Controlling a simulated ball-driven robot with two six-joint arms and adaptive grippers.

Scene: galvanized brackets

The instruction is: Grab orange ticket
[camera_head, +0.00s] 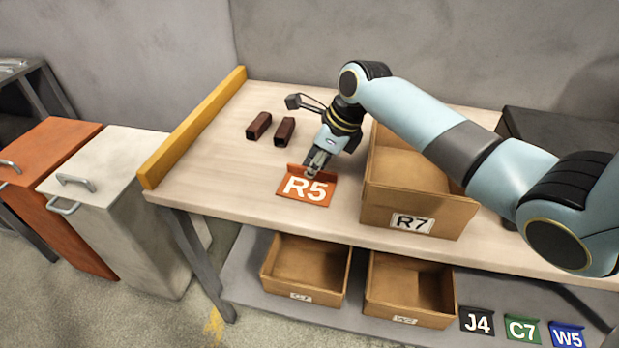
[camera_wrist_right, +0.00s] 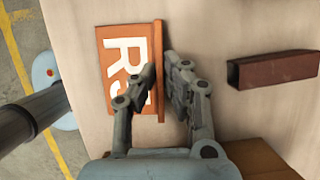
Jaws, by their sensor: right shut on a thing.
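The orange ticket (camera_head: 305,187), marked R5 in white, lies on the wooden table near its front edge, with a raised lip along its back side. My right gripper (camera_head: 314,168) reaches down to that lip and is shut on it. In the right wrist view the ticket (camera_wrist_right: 122,62) shows its lip between the two fingers of the right gripper (camera_wrist_right: 160,82). One finger covers part of the lettering. The ticket appears to rest on the tabletop. My left gripper is not in view.
Two dark brown blocks (camera_head: 259,125) (camera_head: 284,131) lie behind the ticket to the left. A cardboard box marked R7 (camera_head: 400,205) stands to its right. A yellow rail (camera_head: 195,128) edges the table's left side. More boxes and tickets J4, C7 and W5 sit on the lower shelf (camera_head: 240,285).

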